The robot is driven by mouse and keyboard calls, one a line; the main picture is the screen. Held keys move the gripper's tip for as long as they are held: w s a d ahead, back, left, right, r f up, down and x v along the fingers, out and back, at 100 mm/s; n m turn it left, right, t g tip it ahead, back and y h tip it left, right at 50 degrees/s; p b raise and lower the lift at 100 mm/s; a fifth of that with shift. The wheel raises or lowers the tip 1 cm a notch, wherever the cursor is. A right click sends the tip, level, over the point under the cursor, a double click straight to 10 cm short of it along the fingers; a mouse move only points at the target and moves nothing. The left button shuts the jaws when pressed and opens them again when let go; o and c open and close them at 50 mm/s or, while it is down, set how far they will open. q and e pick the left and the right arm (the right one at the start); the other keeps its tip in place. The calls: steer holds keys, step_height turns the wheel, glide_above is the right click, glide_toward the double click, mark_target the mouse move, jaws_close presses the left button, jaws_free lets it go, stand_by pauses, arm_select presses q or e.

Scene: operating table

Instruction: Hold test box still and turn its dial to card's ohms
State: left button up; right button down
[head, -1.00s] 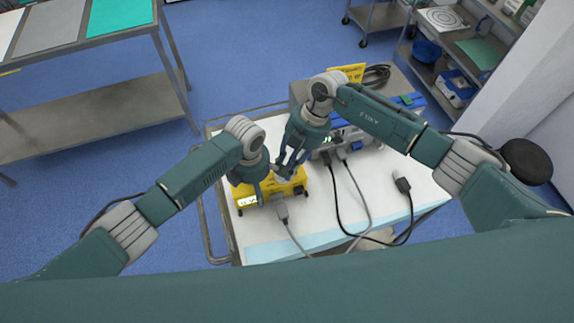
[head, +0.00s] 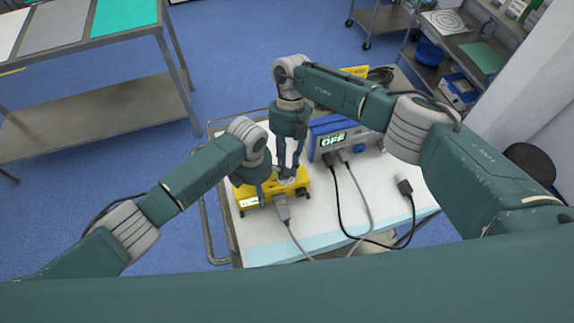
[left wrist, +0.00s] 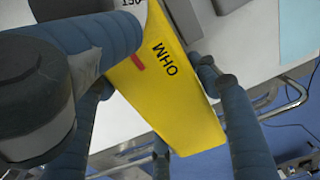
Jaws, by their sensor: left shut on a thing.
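The yellow test box (head: 247,196) lies on the cart at the front left. In the left wrist view the box (left wrist: 168,90) shows "OHM" and a red mark. My left gripper (head: 261,188) is shut on the box, with its fingers on either side of it. My right gripper (head: 289,174) points down over the box's right part, its fingertips at a pale piece that may be the dial. The fingers and arms hide most of the dial and its setting. A yellow card (head: 355,71) stands at the back of the cart, its writing not readable.
A blue device (head: 345,137) with a display reading "OFF" stands behind the box. Grey and black cables (head: 338,205) run over the white cart top (head: 385,190), and a loose plug (head: 404,187) lies at the right. A grey plug (head: 282,210) is at the box's front.

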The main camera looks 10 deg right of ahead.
steer(key=n+h, duration=0.2)
steer(key=n, duration=0.4)
steer(key=shift+s+a, duration=0.1)
steer(key=shift+s, duration=0.05)
steer(key=shift+h, duration=0.3)
steer(key=c, duration=1.6)
jaws_free()
steer(key=shift+o, duration=0.2)
steer(key=shift+a, duration=0.1)
steer(key=d+v, duration=0.1)
steer(key=v, duration=0.7)
steer(key=shift+a, duration=0.4)
steer(key=shift+c, duration=1.4)
